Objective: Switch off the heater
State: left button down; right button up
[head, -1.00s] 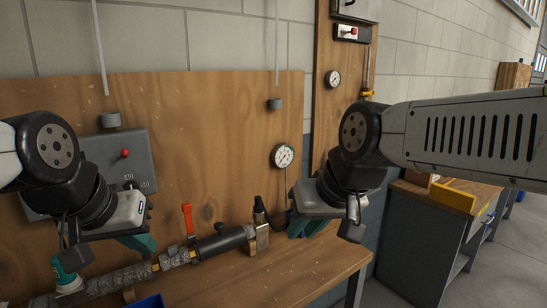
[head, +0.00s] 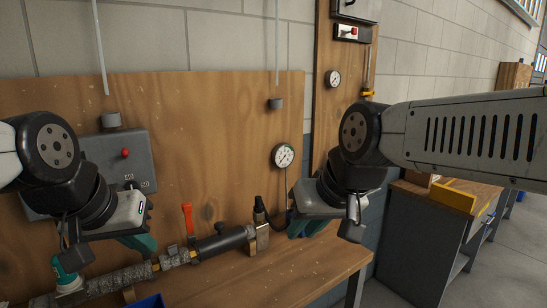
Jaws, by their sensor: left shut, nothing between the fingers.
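A grey control box (head: 130,165) is fixed to the wooden board at the left, with a red knob or lamp (head: 125,153) and a small black switch (head: 130,185) below it. I cannot tell from its markings whether it controls the heater. My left arm hides part of the box. My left gripper (head: 140,243) is shut and empty, in front of and below the box, apart from the switch. My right gripper (head: 308,228) hangs near the bench's right part, by the gauge; its finger gap is unclear.
A wrapped pipe (head: 120,278) with a red lever (head: 187,218) and a black sleeve (head: 220,243) runs along the bench (head: 300,275). A round gauge (head: 283,156) is on the board. A small box with a red button (head: 352,32) is high on the right. A spray can (head: 66,275) is at lower left.

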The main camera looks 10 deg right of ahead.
aim_at(125, 152)
jog(key=u, duration=1)
